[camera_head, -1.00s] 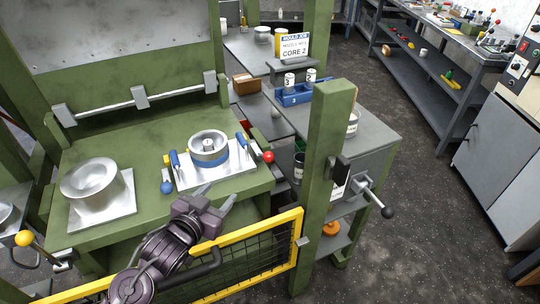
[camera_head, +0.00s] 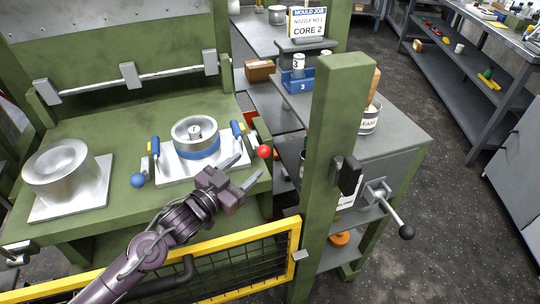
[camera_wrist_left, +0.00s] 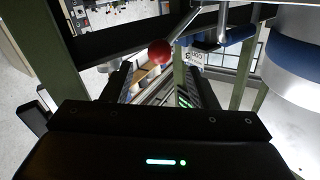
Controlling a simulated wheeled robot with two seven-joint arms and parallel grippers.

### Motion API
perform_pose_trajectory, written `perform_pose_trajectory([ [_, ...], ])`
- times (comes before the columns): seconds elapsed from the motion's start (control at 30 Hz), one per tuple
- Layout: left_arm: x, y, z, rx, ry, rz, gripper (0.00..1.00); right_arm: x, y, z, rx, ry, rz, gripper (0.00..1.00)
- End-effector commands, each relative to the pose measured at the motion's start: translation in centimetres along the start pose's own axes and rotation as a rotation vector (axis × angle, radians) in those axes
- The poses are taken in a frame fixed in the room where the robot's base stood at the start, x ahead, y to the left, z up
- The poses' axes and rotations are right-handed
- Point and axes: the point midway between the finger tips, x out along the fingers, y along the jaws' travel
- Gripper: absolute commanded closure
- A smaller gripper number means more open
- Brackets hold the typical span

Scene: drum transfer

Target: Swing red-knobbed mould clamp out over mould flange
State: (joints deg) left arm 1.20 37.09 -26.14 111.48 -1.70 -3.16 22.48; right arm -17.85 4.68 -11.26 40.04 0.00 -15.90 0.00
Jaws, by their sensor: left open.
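The red knob (camera_head: 264,151) of the mould clamp stands at the right edge of the green press bed. My left gripper (camera_head: 252,170) is open, its fingertips just short of the knob and apart from it. In the left wrist view the red knob (camera_wrist_left: 160,51) sits ahead of and between the open fingers, on a thin rod. The mould (camera_head: 196,140), a silvery ring with a blue band, stands on a bright plate (camera_head: 178,176). The mould's blue band also fills the right of the wrist view (camera_wrist_left: 292,64). My right gripper is not in view.
A blue knob (camera_head: 138,181) and blue-handled clamps (camera_head: 155,148) flank the mould. A second metal mould part (camera_head: 56,167) sits on a plate at left. A yellow-framed mesh guard (camera_head: 240,268) and a green post (camera_head: 335,150) stand close to my left arm.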

Motion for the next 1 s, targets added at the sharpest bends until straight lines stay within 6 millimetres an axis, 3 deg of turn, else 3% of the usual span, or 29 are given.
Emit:
perform_pose_trajectory([
  [0.17,1.3,-0.1,0.2,0.000,0.002,-0.003,0.47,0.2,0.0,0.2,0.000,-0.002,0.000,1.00],
  [0.4,5.2,0.0,0.1,0.000,0.003,-0.002,0.47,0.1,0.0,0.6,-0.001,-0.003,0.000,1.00],
  [0.6,7.3,0.0,0.2,0.000,0.001,-0.001,0.47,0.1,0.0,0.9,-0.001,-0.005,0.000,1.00],
  [0.93,7.8,0.1,0.3,0.001,0.000,0.000,0.47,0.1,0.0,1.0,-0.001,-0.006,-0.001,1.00],
  [1.0,7.8,0.0,0.3,0.001,0.000,0.000,0.55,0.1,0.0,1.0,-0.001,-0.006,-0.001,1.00],
])
